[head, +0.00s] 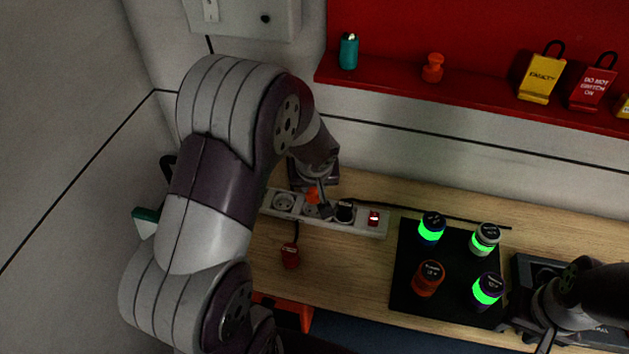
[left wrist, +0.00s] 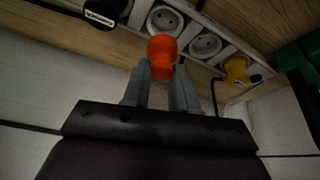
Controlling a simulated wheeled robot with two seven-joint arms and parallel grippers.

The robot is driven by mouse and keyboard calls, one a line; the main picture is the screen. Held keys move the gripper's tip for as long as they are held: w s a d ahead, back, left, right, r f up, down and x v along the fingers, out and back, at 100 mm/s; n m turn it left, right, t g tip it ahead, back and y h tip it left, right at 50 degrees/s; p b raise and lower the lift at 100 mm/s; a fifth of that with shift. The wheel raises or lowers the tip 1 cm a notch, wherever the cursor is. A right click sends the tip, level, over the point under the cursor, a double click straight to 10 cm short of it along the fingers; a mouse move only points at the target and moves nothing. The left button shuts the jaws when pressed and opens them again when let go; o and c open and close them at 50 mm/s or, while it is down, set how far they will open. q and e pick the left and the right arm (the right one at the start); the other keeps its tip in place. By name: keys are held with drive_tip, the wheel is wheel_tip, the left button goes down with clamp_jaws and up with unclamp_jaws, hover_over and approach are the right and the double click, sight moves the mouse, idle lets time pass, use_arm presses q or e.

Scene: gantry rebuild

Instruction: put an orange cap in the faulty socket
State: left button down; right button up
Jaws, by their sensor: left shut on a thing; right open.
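My left gripper (head: 318,197) is shut on an orange cap (left wrist: 162,56), held by its knob end between the two fingers. The cap shows in the head view (head: 312,194), partly hidden by the gripper. It is over the white power strip (head: 268,207), beside a round socket (left wrist: 166,20). I cannot tell whether it touches the strip. Another empty socket (left wrist: 205,45) is next to it. Which socket is faulty does not show clearly. A second orange cap (head: 432,68) stands on the red shelf. My right gripper (head: 545,330) is open at the lower right.
The strip also bears a black plug (head: 345,210), a red lit switch (head: 374,218) and a yellow piece (left wrist: 236,70). A red plug (head: 290,255) lies in front. A black tray (head: 404,268) holds several cylinders, some with green bands.

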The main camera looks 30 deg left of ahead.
sight(314, 196)
use_arm(q)
wheel_tip(314, 196, down, 4)
drive_tip(key=shift+b, duration=1.25)
drive_tip(key=shift+w+f, duration=0.1)
drive_tip(key=shift+f, duration=0.05)
drive_tip(key=shift+b, duration=0.45)
drive_tip(key=shift+f+b, duration=0.5)
drive_tip(key=shift+b, duration=0.15)
